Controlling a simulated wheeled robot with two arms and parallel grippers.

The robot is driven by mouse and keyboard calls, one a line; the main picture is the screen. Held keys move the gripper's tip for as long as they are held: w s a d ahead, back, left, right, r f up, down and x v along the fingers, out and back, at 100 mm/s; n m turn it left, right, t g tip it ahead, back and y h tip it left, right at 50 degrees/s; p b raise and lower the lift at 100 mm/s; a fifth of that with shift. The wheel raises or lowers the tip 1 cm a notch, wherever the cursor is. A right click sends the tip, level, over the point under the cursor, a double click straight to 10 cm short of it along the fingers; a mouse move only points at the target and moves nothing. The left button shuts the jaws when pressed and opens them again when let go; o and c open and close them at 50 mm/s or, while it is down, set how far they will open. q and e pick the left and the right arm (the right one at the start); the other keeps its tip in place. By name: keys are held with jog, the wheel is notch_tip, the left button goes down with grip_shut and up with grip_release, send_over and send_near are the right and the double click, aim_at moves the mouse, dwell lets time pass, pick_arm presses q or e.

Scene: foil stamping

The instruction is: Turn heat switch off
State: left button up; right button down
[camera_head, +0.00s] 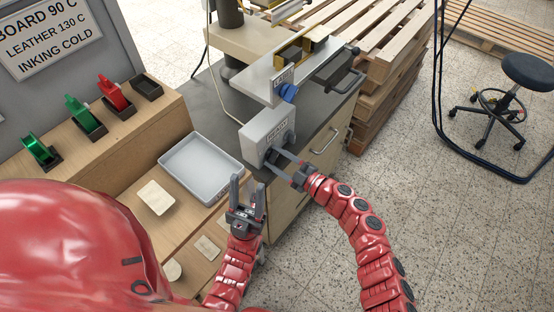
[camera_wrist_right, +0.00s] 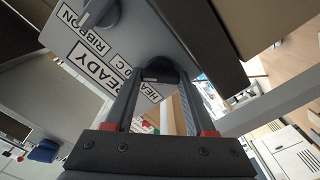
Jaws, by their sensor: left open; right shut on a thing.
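The grey control box (camera_head: 262,132) stands on the dark bench top, below the press. My right gripper (camera_head: 279,161) is at the front face of this box. In the right wrist view, my right gripper (camera_wrist_right: 158,82) has its two fingers on either side of a dark switch knob (camera_wrist_right: 158,70), beside labels reading "READY" and "HEAT". It is shut on that heat switch. The switch's exact setting is hard to read, and in the head view the fingers hide it. My left gripper (camera_head: 246,192) is open and empty, pointing up, left of the right arm and clear of the box.
The press (camera_head: 285,72) with a blue knob (camera_head: 288,92) rises behind the box. A grey tray (camera_head: 201,167) lies to the left, near foil rolls (camera_head: 113,92) on a wooden shelf. Wooden pallets (camera_head: 375,90) stand behind right.

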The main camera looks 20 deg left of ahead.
jog(key=shift+f+n+b, duration=0.3)
jog(key=shift+n+b, duration=0.4)
jog(key=shift+b, duration=0.05)
jog(key=n+b, duration=0.5)
jog(key=shift+s+f+b, duration=0.1)
jog(key=shift+f+b, duration=0.05)
jog(key=shift+b, duration=0.15)
jog(key=shift+r+n+b, duration=0.2)
jog(key=shift+n+b, duration=1.2)
jog(key=shift+c, duration=1.2)
grip_release()
